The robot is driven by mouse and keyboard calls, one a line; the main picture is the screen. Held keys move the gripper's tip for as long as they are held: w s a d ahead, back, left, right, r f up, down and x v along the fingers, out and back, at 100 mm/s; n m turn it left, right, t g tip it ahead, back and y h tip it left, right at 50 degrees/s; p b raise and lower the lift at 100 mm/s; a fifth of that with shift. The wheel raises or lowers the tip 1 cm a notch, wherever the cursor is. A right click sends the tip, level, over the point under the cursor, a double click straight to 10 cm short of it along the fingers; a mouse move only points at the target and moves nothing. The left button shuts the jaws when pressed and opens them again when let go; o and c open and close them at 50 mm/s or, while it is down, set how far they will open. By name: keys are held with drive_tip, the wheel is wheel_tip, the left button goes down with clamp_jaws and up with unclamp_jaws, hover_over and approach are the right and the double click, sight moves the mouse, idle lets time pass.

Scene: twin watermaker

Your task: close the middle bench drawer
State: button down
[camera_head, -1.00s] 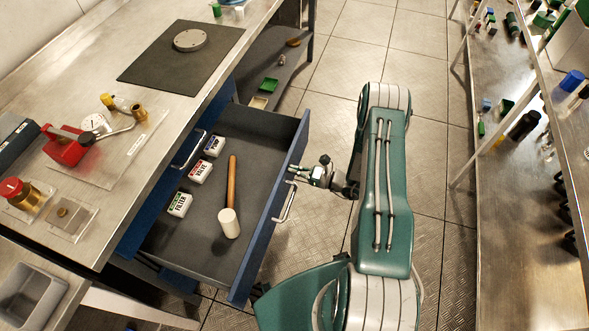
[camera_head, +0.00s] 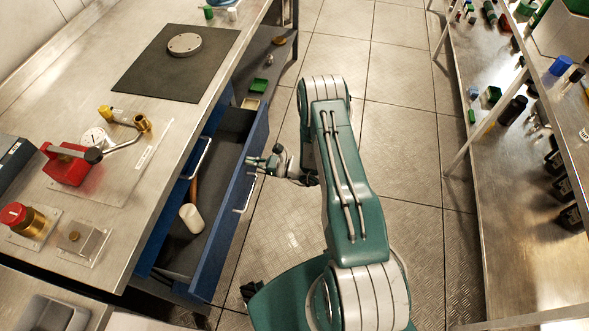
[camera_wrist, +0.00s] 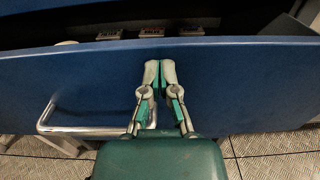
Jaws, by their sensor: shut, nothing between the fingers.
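The open bench drawer (camera_head: 238,222) has a blue front with a metal bar handle (camera_head: 246,190). It stands partly out from under the bench top; its rear is hidden beneath it. A mallet with a white head (camera_head: 191,218) lies inside. In the wrist view, the blue drawer front (camera_wrist: 75,82) spans the picture, with its handle (camera_wrist: 85,130) at lower left. My gripper (camera_head: 251,161) is shut and empty, at the outer face of the front beside the handle. In the wrist view, my fingertips (camera_wrist: 160,66) are against or very near the front, close to its top edge.
Another blue drawer front with a handle (camera_head: 197,160) is flush under the bench top (camera_head: 85,62). In the wrist view, several labelled boxes (camera_wrist: 151,32) show inside the open drawer. Metal shelving (camera_head: 500,190) stands to the right, with clear floor (camera_head: 405,130) between.

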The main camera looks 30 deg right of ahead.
drive_tip(key=x, duration=1.3)
drive_tip(key=shift+w+d, duration=0.25)
drive_tip(key=shift+d, duration=0.05)
drive_tip(key=shift+a+r, duration=0.2)
drive_tip(key=shift+a, duration=0.05)
drive_tip(key=v, duration=1.4)
drive_tip(key=shift+s+d+f, duration=0.15)
drive_tip(key=shift+s+f, duration=0.05)
drive_tip(key=shift+f, duration=0.15)
